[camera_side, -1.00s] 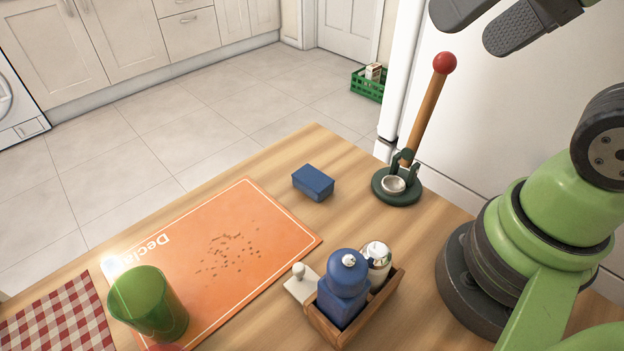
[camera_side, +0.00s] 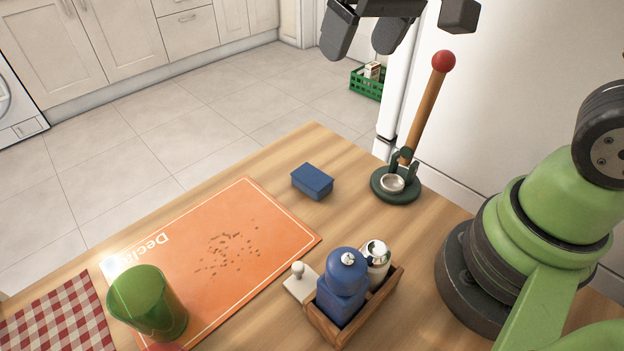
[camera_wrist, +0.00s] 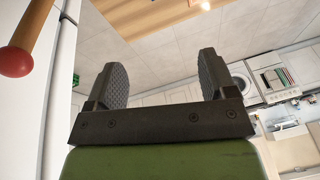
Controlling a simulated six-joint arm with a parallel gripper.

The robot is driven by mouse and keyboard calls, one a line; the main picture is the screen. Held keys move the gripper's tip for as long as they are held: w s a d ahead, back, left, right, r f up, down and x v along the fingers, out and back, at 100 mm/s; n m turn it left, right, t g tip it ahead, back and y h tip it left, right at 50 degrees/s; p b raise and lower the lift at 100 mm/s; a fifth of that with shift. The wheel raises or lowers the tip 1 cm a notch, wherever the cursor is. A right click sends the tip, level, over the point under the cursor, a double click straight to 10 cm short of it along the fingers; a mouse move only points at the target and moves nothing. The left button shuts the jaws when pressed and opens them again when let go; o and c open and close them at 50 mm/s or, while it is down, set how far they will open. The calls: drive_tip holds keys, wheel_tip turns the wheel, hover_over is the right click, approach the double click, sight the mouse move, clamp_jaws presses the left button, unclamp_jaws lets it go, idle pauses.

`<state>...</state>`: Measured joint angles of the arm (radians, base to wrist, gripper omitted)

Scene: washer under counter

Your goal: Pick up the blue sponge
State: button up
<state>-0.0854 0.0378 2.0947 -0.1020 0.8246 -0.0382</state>
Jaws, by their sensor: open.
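The blue sponge (camera_side: 312,181) is a small block lying flat on the wooden table, near its far edge, in the side view. My gripper (camera_side: 364,42) is at the top of the side view, high above the table and clear of the sponge. Its two dark fingers are apart with nothing between them. In the wrist view my gripper (camera_wrist: 165,80) also shows open and empty. The sponge is not visible in the wrist view.
A wooden stick with a red ball (camera_side: 444,61) rises from a dark green stand (camera_side: 396,190) right of the sponge. An orange mat (camera_side: 200,265), green cup (camera_side: 148,305) and wooden caddy (camera_side: 325,325) with a blue mill (camera_side: 342,290) are nearer. Bare table surrounds the sponge.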

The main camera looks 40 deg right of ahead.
drive_tip(key=n+g, duration=0.2)
approach(308, 174)
drive_tip(key=f, duration=0.1)
drive_tip(key=f+g, duration=0.1)
drive_tip(key=f+h, duration=0.1)
drive_tip(key=shift+w+a+f+n, duration=0.3)
drive_tip(key=shift+w+a+f, duration=0.1)
drive_tip(key=shift+w+f, duration=0.15)
drive_tip(key=shift+f, duration=1.3)
drive_tip(key=shift+w+f, duration=0.1)
drive_tip(key=shift+f, duration=1.4)
drive_tip(key=c, duration=1)
